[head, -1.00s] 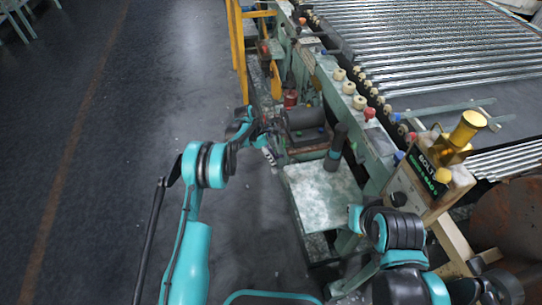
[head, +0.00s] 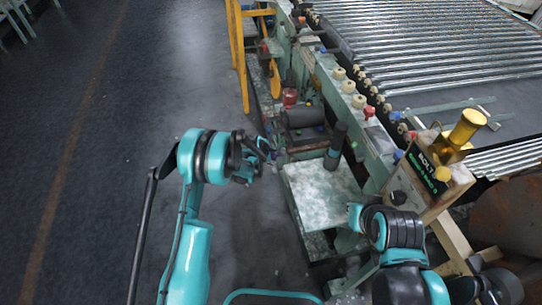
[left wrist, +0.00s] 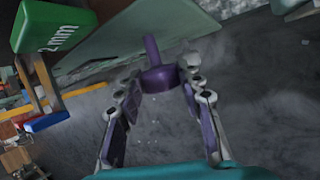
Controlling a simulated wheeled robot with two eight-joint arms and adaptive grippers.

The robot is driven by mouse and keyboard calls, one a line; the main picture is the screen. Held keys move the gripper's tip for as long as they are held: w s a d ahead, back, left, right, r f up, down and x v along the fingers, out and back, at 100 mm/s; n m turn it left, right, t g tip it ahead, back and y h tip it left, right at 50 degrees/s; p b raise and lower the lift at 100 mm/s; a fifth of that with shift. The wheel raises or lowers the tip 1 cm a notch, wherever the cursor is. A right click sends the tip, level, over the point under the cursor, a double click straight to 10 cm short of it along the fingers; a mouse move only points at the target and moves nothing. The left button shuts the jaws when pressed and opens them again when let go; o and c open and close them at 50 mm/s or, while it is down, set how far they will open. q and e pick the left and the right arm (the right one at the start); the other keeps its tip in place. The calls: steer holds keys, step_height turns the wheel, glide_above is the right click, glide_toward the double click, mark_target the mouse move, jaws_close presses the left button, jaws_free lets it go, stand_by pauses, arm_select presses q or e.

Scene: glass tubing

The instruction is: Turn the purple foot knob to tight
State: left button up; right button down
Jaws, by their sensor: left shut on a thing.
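The purple foot knob (left wrist: 160,79) shows in the left wrist view as a short round body with a thinner purple stem pointing up the picture. My left gripper (left wrist: 163,84) has one finger on each side of the knob body and is shut on it. In the head view my left gripper (head: 264,150) is small and dark, beside the pale bench's far left corner. The knob cannot be made out there. My right arm is at the lower right of the head view, but its gripper does not show.
A pale bench top (head: 315,195) carries a dark upright cylinder (head: 336,146). A roller machine (head: 420,50) with a gold-topped control box (head: 435,170) stands at right. A green block marked 2 mm (left wrist: 55,25) is near the wrist camera. Open floor (head: 95,180) lies at left.

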arm_select(q)
steer(key=shift+s, duration=0.1)
stand_by(0.4)
steer(key=o, duration=1.2)
steer(key=shift+c, duration=0.2)
steer(key=v, duration=1.2)
steer(key=shift+s+d+f, duration=0.1)
steer(key=shift+s+f, duration=0.05)
